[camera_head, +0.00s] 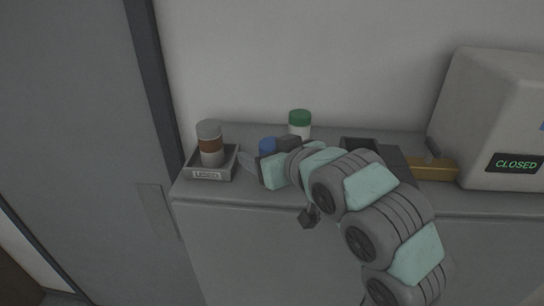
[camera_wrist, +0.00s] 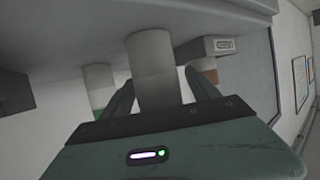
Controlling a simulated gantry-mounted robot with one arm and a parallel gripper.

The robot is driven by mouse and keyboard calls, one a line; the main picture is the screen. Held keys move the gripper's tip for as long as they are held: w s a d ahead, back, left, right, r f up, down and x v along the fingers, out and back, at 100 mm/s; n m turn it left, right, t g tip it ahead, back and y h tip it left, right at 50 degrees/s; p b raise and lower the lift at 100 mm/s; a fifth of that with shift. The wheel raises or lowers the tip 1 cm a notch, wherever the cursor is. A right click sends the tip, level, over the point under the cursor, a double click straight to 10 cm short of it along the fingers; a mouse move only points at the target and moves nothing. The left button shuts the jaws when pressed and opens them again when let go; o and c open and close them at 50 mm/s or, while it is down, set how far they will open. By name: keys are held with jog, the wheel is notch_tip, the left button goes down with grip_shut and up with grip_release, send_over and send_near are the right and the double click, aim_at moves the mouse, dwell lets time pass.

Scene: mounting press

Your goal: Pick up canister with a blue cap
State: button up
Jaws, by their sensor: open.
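The canister with a blue cap (camera_head: 268,145) stands on the grey cabinet top, largely hidden behind my gripper (camera_head: 258,161) in the head view. In the wrist view, where the scene appears upside down, a pale canister body (camera_wrist: 154,62) stands between the two fingers of my gripper (camera_wrist: 160,88). Its cap end is hidden there behind the gripper body. The fingers are apart, one on each side of the canister. I cannot tell whether either finger touches it.
A green-capped canister (camera_head: 300,122) stands behind, to the right. A brown-banded canister (camera_head: 210,145) stands in a labelled grey tray (camera_head: 208,175) at left. A pale machine (camera_head: 495,115) reading "CLOSED" and a yellow-brown part (camera_head: 435,172) are at right. The wall is close behind.

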jog(key=shift+w+a+f, duration=0.1)
jog(key=shift+w+f, duration=0.05)
jog(key=shift+w, duration=0.05)
jog(key=shift+c, duration=0.3)
grip_shut()
dwell(0.4)
